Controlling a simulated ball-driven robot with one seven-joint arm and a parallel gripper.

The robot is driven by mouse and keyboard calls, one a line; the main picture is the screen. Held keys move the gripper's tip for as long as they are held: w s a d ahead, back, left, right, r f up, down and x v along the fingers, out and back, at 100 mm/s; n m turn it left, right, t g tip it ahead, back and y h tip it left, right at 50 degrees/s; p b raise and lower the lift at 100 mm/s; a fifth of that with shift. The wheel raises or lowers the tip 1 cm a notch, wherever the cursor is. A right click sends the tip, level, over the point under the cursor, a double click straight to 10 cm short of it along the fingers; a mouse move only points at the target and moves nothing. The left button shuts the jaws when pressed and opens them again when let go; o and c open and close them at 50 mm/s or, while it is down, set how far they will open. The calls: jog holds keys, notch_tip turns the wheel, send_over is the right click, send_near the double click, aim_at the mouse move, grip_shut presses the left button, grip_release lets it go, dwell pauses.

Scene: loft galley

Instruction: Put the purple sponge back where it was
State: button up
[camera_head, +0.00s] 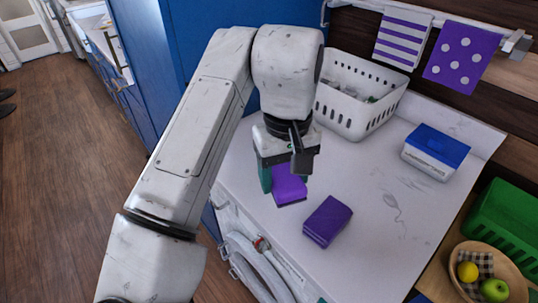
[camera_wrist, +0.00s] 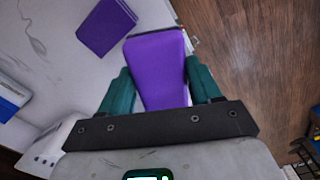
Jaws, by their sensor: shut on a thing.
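A bright purple sponge (camera_head: 289,189) is held between the teal fingers of my gripper (camera_head: 279,178), over the front left part of the white counter (camera_head: 365,185). In the wrist view the sponge (camera_wrist: 160,68) fills the gap between both fingers of my gripper (camera_wrist: 160,88). I cannot tell whether its lower end touches the counter. A second, darker purple block (camera_head: 327,221) lies on the counter to the right of the held sponge and apart from it. This block also shows at the top of the wrist view (camera_wrist: 106,26).
A white slotted basket (camera_head: 350,112) with things inside stands behind my gripper. A blue and white box (camera_head: 436,152) is at the back right. A green crate (camera_head: 508,222) and a wooden fruit bowl (camera_head: 445,277) are at the right. The counter's middle is clear. Towels (camera_head: 462,55) hang above.

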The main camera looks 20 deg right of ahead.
jog(key=w+d+f, duration=0.1)
jog(key=w+f, duration=0.2)
jog(key=w, duration=0.1)
jog(key=w+f, duration=0.3)
jog(key=w, duration=0.2)
jog(key=w+d+f, duration=0.1)
jog(key=w+f, duration=0.2)
jog(key=w, duration=0.1)
jog(key=shift+w+d+b, duration=0.25)
jog(key=shift+d+b, duration=0.05)
jog(key=shift+d, duration=0.05)
jog(key=shift+w+f, duration=0.4)
jog(key=shift+f, duration=0.05)
jog(key=shift+f+p, duration=0.35)
jog(key=shift+f, duration=1.2)
jog(key=o, duration=0.9)
jog(key=shift+o, duration=0.2)
jog(key=shift+r, duration=0.1)
notch_tip(320, 180, up, 12)
jog(key=b, duration=0.1)
